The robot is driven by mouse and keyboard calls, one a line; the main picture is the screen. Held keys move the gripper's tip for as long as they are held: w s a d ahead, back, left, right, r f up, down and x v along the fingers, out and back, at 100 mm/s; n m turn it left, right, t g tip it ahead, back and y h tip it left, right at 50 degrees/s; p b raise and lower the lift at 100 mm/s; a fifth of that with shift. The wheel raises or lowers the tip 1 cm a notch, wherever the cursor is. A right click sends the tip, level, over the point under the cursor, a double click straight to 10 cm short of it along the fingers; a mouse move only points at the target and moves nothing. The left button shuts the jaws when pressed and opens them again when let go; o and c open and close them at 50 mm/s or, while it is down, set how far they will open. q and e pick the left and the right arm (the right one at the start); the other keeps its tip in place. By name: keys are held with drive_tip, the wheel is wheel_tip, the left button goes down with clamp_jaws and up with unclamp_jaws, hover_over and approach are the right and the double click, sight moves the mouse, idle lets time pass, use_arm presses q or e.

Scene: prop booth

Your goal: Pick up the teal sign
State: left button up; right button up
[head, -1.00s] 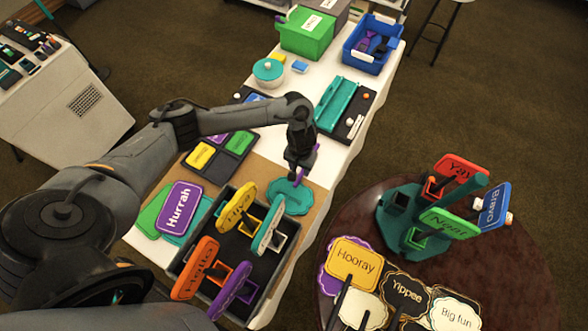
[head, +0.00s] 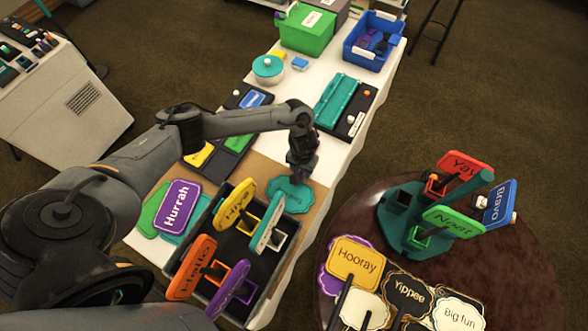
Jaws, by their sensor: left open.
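A teal sign (head: 288,196) with a scalloped outline lies flat on the brown board (head: 322,204) on the white table, just behind the sign crate. My left gripper (head: 301,176) points down at the far right edge of the teal sign and partly covers it. It is open, and I see nothing held in it. Whether its fingertips touch the sign I cannot tell. My right gripper is not in view.
A dark crate (head: 190,246) in front holds upright signs: yellow (head: 235,207), orange, purple and a teal-edged white one. A purple "Hurrah" sign (head: 177,206) lies at its left. A round table (head: 510,262) with a sign stand is at right.

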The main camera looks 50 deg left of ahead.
use_arm(q)
drive_tip(key=shift+f, duration=0.1)
drive_tip(key=shift+c, duration=0.2)
clamp_jaws()
